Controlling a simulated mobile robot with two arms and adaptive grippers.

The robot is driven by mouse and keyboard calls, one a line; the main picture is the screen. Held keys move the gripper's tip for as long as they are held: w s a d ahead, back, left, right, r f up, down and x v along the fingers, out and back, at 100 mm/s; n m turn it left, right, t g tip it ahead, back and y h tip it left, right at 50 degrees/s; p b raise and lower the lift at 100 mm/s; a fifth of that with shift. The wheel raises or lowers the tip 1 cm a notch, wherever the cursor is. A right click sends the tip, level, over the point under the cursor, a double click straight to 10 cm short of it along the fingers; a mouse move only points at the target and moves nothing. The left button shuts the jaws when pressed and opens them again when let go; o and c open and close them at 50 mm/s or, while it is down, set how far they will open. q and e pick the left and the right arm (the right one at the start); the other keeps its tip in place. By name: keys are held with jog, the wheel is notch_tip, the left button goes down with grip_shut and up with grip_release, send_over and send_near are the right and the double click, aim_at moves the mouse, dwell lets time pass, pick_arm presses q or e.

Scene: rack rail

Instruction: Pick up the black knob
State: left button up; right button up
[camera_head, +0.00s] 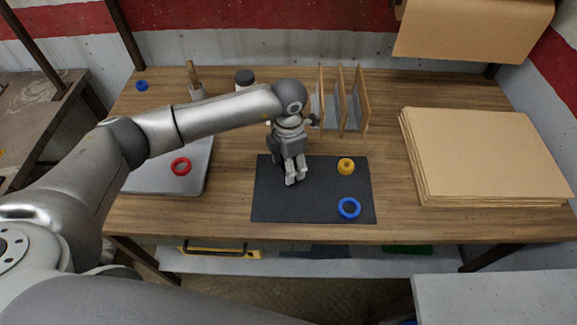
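My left gripper (296,178) points down over the dark mat (322,210), left of the yellow knob. Its two fingers show close together, and I cannot tell whether they are open or shut on something. I cannot make out a black knob clearly; the gripper and the dark mat could hide one. A yellow knob (346,167) and a blue ring (349,208) lie on the right part of the mat. My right gripper is not in view.
A red ring (181,166) lies on a grey plate (150,182) at left. A jar with a black lid (244,77), a wooden rack (341,100) and a small blue object (142,86) stand at the back. Stacked brown sheets (488,155) fill the right side.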

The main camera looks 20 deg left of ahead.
pick_arm(q)
jog(key=c, duration=0.9)
